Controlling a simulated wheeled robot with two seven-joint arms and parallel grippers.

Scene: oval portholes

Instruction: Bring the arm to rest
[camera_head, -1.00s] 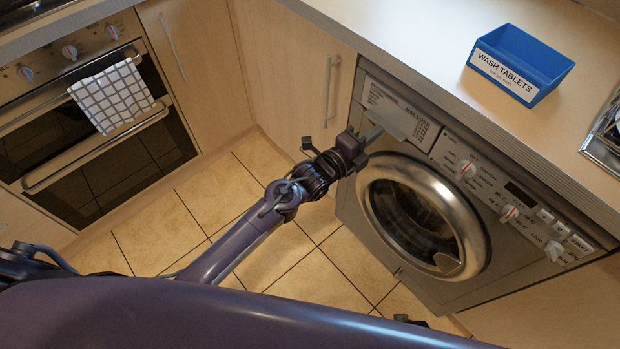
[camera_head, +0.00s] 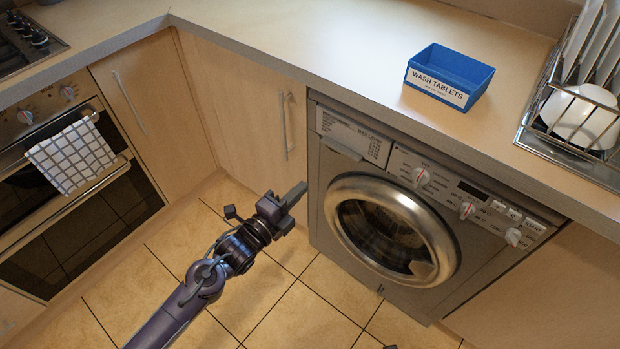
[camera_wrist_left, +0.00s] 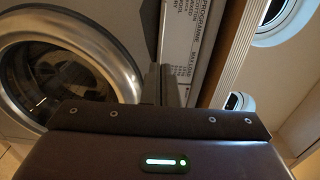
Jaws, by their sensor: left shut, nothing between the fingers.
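My left gripper (camera_head: 294,196) is shut and empty. My right gripper is not in view.
A blue wash tablets box (camera_head: 449,76) stands on the worktop (camera_head: 330,50). A dish rack (camera_head: 570,125) with a white cup (camera_head: 585,112) is at the right. An oven (camera_head: 75,215) with a checked towel (camera_head: 72,156) is at the left. The floor (camera_head: 290,315) below is clear.

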